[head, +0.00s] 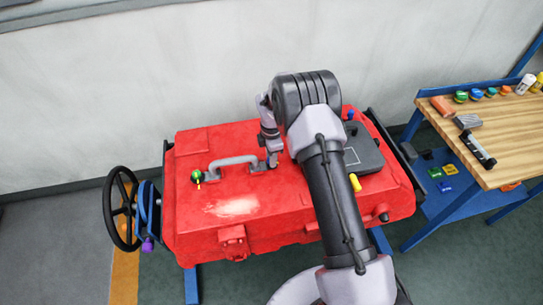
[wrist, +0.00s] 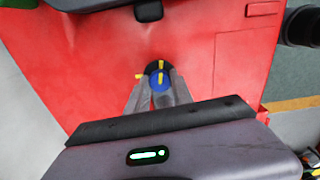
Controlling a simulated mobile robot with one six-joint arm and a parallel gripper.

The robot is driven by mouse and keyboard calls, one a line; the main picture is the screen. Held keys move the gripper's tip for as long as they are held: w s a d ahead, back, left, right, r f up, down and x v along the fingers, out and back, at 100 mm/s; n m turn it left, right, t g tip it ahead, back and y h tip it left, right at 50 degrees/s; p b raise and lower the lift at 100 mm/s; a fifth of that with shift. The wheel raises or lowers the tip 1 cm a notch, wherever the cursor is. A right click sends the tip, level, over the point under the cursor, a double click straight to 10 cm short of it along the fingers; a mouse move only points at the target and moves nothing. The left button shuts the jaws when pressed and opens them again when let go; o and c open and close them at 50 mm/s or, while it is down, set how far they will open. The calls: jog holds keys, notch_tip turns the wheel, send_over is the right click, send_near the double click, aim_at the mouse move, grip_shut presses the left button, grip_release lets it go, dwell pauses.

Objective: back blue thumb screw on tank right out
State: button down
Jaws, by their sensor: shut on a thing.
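The red tank (head: 205,225) fills the middle of the head view. In the wrist view, a blue thumb screw (wrist: 159,82) with yellow tabs sits in a dark round seat on the tank's red surface (wrist: 80,55). My gripper (wrist: 158,92) is shut on this screw, one finger on each side. In the head view my gripper (head: 270,158) is down near the right end of the grey handle (head: 235,162); the held screw is hidden there. Another small blue knob (head: 350,114) shows at the tank's back right. How far the held screw is turned cannot be seen.
A green knob (head: 197,176) stands left of the handle. A dark lid (head: 365,158) lies right of my arm, with a yellow knob (head: 355,183) before it. A black handwheel (head: 121,208) is at left. The workbench (head: 510,125) at right holds several parts.

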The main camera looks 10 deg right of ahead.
jog(key=shift+s+f+n, duration=0.15)
jog(key=shift+n, duration=0.85)
jog(key=c, duration=1.1)
grip_release()
notch_tip(320, 180, up, 18)
jog(key=p, duration=0.3)
jog(key=shift+f+p, duration=0.2)
jog(key=shift+p, duration=0.15)
